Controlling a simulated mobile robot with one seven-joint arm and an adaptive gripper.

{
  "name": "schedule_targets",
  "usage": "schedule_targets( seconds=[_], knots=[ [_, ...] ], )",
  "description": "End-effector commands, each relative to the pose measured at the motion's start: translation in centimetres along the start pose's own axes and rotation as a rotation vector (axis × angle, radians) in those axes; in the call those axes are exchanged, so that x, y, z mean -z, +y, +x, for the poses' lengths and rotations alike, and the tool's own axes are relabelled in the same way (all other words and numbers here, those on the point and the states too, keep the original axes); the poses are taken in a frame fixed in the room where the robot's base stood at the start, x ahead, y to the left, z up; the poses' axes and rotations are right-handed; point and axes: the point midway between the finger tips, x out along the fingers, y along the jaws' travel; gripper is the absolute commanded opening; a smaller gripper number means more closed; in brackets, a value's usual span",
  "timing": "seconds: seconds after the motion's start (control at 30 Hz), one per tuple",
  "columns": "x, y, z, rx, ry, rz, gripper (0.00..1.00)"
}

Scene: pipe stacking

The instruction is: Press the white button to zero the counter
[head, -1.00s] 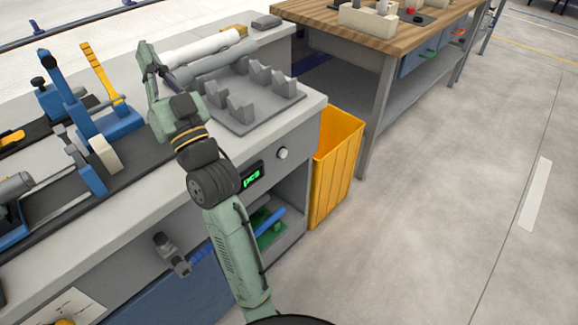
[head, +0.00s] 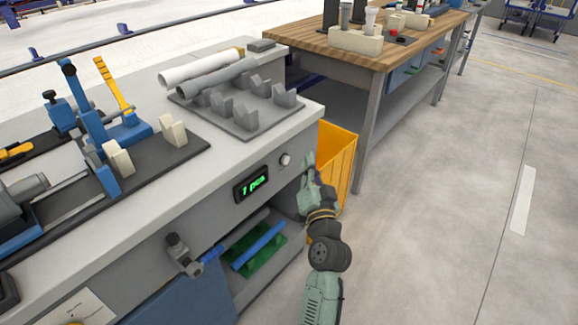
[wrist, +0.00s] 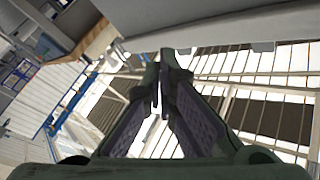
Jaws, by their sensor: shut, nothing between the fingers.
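The white button (head: 285,160) is a small round knob on the grey front face of the bench, near its right corner. The counter display (head: 251,184) left of it glows green and appears to read "1 pcs". My gripper (head: 309,160) is just right of the button in the head view, in front of the yellow bin; the two look apart, but the depth between them is hard to judge. The wrist view shows its fingers (wrist: 163,78) together with nothing between them; the button is not discernible there.
A yellow bin (head: 340,160) stands right of the bench, by a wooden-topped table (head: 400,45). A blue pipe (head: 258,246) lies on the lower shelf. Floor at right is clear.

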Motion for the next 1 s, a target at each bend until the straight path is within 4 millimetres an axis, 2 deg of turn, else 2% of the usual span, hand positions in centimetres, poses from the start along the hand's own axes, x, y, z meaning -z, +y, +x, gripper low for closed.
schedule_targets(
  seconds=[0.03, 0.1, 0.3, 0.73, 1.0],
  knots=[
    [-0.4, 1.7, -0.7, -0.026, -0.007, 0.012, 0.00],
    [-0.8, 3.2, -1.3, -0.050, -0.014, 0.024, 0.00],
    [-1.1, 5.2, -2.2, -0.082, -0.021, 0.042, 0.00],
    [-1.2, 5.0, -2.0, -0.082, -0.023, 0.043, 0.00],
    [-2.4, 3.4, 0.2, -0.081, -0.024, 0.044, 0.00]
  ],
)
